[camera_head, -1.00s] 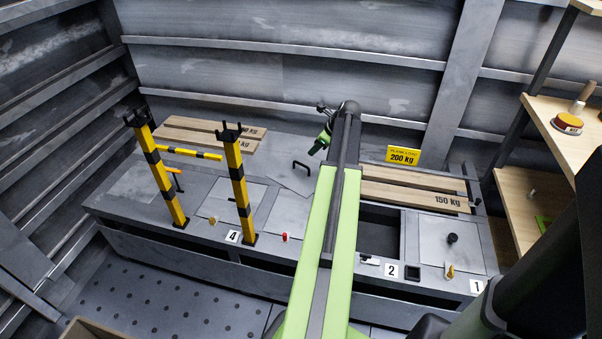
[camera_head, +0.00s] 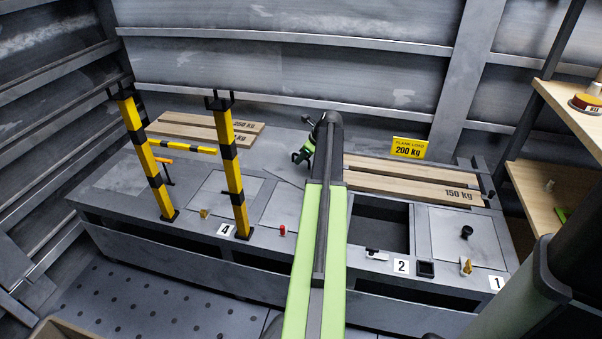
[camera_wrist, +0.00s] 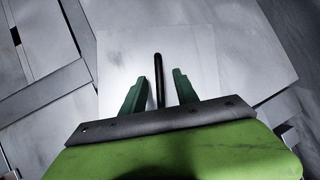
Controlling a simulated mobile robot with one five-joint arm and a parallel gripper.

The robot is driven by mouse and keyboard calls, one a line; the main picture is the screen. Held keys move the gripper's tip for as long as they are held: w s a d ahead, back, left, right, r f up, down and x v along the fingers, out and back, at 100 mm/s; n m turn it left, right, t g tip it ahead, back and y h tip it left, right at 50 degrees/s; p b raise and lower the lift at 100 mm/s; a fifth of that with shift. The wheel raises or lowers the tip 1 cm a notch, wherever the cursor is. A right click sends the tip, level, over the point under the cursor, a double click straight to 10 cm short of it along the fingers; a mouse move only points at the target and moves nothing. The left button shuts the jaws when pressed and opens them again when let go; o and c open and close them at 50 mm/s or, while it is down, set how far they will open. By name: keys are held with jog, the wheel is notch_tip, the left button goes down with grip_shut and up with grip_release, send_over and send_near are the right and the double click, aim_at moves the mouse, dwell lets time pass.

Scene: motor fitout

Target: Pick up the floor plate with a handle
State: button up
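The floor plate (camera_wrist: 195,48) is a pale square in the wrist view, lying flat on the grey deck. Its dark bar handle (camera_wrist: 159,75) stands between my two green fingers. My gripper (camera_wrist: 159,88) is open, with a gap on both sides of the handle. In the head view my gripper (camera_head: 297,157) hangs low over the rear deck. There my arm and gripper hide the handle and most of the plate.
Deck opening 2 (camera_head: 380,226) is an uncovered dark pit. Yellow-black posts (camera_head: 233,165) stand left of my arm. Planks (camera_head: 410,184) lie right of my gripper, with a 200 kg sign (camera_head: 408,148) behind. Wooden shelves (camera_head: 540,200) are at far right.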

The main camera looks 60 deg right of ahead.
jog(key=shift+w+f, duration=0.35)
jog(key=shift+f, duration=0.3)
jog(key=shift+r, duration=0.2)
grip_shut()
dwell(0.7)
